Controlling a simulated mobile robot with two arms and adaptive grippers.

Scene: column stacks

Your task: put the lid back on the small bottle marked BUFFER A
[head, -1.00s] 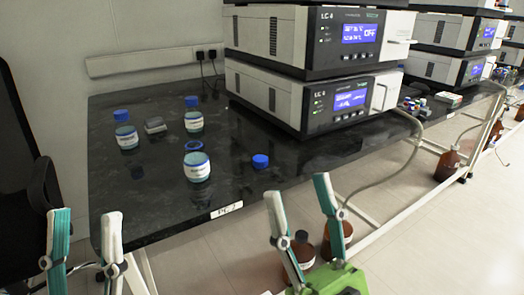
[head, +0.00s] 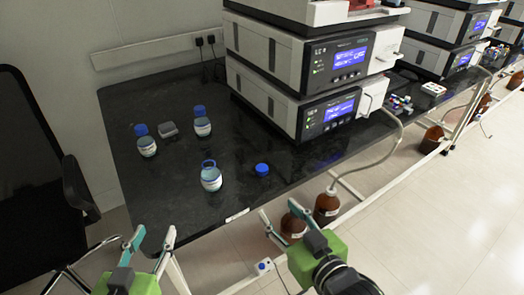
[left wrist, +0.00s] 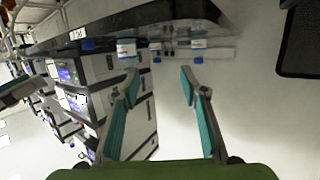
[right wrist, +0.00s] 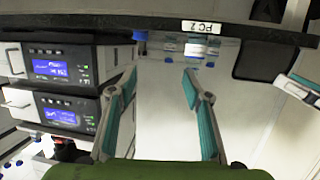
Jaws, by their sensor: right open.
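A small open bottle (head: 211,179) with a white label and a blue ring at its neck stands upright near the bench's front. Its label is too small to read. A loose blue lid (head: 262,170) lies on the bench to its right, apart from it. In the right wrist view the bottle (right wrist: 195,50) and the lid (right wrist: 140,36) show near the bench edge. My left gripper (head: 151,243) is open and empty, in front of and below the bench edge. My right gripper (head: 281,222) is open and empty, also off the front edge. Neither touches anything.
Stacked instruments (head: 330,112) fill the bench's right. Brown bottles (head: 327,206) stand below. A chair (head: 45,170) is at left.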

